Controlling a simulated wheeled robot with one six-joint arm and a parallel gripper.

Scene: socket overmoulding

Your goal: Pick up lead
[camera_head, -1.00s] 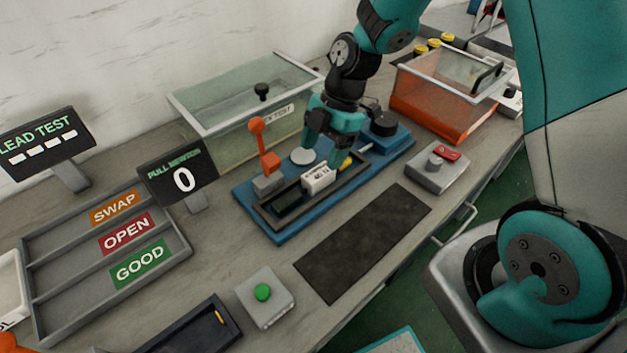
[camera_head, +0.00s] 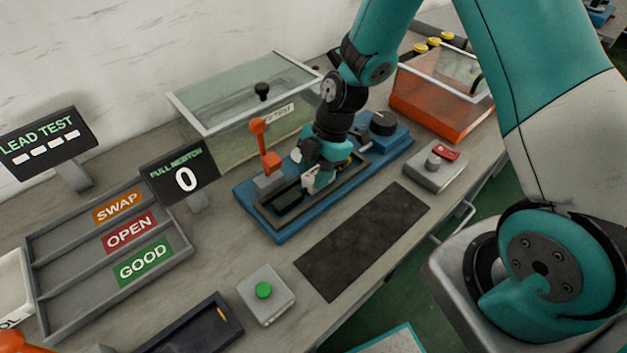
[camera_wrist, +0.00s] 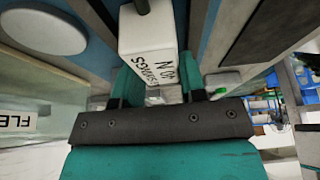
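I cannot clearly make out a lead in either view. My gripper (camera_head: 312,180) is low over the blue test fixture (camera_head: 280,234), pointing down at its middle. In the wrist view, its two teal fingers (camera_wrist: 160,88) are apart, at either side of the near end of a white block with black lettering (camera_wrist: 148,38). I cannot tell whether they touch the block. In the head view, my gripper largely hides the block and this part of the fixture.
An orange lever (camera_head: 262,146) stands at the fixture's left end, a black knob (camera_head: 383,122) at its right. A glass-lidded box (camera_head: 215,128) stands behind. A sorting tray (camera_head: 180,232) is left, and a dark mat (camera_head: 350,252) lies clear in front.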

